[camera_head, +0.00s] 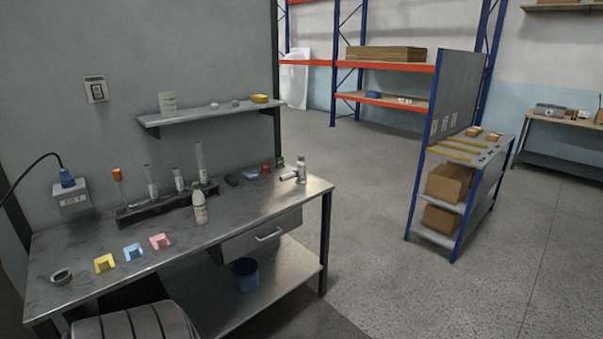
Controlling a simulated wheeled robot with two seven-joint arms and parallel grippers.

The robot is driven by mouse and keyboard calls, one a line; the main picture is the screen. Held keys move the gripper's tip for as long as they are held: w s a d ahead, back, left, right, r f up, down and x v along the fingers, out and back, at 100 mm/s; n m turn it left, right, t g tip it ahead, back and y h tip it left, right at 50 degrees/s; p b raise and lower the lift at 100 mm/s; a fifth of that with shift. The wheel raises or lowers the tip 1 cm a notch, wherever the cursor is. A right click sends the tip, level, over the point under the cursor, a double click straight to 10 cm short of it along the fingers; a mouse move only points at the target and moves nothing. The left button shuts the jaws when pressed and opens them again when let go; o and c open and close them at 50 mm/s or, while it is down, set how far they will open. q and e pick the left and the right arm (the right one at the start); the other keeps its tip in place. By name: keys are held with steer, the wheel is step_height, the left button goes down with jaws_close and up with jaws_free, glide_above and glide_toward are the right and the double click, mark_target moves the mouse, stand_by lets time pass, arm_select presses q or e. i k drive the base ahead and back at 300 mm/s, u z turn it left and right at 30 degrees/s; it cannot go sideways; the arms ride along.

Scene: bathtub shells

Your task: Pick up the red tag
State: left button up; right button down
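A pinkish-red tag-like piece (160,241) lies near the front edge of the metal workbench (110,269) at the left. It is the rightmost of a row with a light blue piece (133,252) and a yellow piece (104,263). A small red object (266,169) sits farther back on the bench, near its right end; it is too small to tell what it is. Neither of my grippers shows in the head view.
A white bottle (200,208) stands just right of the pinkish-red piece. Behind are a dark rack (135,213) with upright tubes and a red-topped tool. A grey tape roll (62,276) lies at left. A dark ribbed object (135,325) stands before the bench. Floor (370,230) to the right is clear.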

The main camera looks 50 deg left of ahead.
mark_target(265, 167)
steer(key=z, duration=0.05)
steer(key=i, duration=3.25)
steer(key=u, duration=0.85)
steer(key=i, duration=1.05)
steer(key=u, duration=0.95)
